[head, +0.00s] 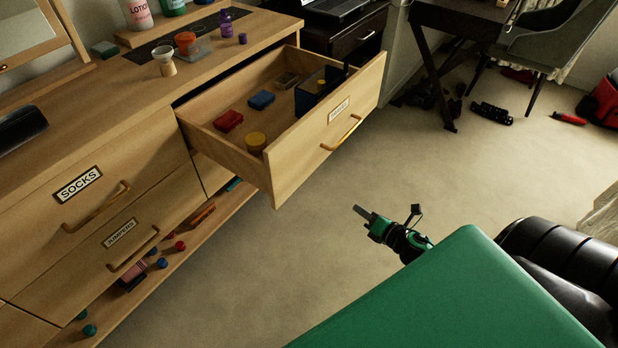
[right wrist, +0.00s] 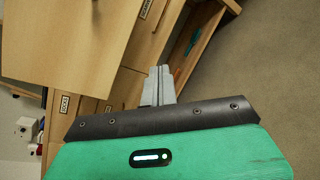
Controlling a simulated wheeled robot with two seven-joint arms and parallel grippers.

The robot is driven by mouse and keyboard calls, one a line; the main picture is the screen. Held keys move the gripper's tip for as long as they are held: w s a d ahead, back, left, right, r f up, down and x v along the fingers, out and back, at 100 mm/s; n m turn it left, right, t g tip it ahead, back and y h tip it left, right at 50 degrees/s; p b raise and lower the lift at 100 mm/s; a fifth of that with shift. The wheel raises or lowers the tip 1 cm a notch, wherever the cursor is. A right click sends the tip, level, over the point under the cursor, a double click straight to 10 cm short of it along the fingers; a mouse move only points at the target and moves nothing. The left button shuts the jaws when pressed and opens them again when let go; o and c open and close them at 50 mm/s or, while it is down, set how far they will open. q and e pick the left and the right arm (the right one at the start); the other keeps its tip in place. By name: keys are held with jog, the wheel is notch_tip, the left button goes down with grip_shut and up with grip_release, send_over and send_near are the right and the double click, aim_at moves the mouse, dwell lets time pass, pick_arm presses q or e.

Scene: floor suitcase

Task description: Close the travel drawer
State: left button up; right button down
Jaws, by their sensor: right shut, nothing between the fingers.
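The travel drawer (head: 322,125) is pulled far out of the wooden dresser in the head view. Its front has a label too blurred to read surely and a brass handle (head: 342,133). Inside lie a red item (head: 228,121), a blue item (head: 261,100), a yellow round item (head: 256,142) and a dark box. My right gripper (head: 361,211) is shut and empty, in front of and below the drawer front, apart from it. In the right wrist view its fingers (right wrist: 158,84) are together, with a wooden panel (right wrist: 70,40) at upper left. My left gripper is not in view.
The SOCKS drawer (head: 90,196) and JUMPERS drawer (head: 125,240) look shut. A low shelf below holds several small items (head: 162,262). Bottles and cups stand on the dresser top. Open carpet (head: 270,260) lies in front. A desk and a chair (head: 560,45) stand at the back right.

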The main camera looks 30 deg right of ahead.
notch_tip(320, 180, up, 7)
jog(key=w+a+n+t+y+b, duration=0.1)
jog(key=a+n+y+b, duration=0.15)
jog(key=n, duration=0.45)
pick_arm(q)
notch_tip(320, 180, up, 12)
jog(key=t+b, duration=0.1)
jog(key=b, duration=0.1)
pick_arm(e)
jog(key=n+y, duration=0.3)
jog(key=n, duration=0.3)
send_near(300, 159)
jog(key=shift+h, duration=0.35)
jog(key=p+x, duration=0.2)
jog(key=x, duration=0.3)
jog(key=shift+a+r, duration=0.1)
jog(key=shift+a, duration=0.05)
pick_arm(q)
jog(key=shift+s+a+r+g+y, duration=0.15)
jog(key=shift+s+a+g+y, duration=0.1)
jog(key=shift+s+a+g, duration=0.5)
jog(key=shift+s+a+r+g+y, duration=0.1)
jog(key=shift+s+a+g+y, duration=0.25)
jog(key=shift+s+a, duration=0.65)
pick_arm(e)
jog(key=shift+x, duration=0.85)
jog(key=shift+w+a, duration=0.1)
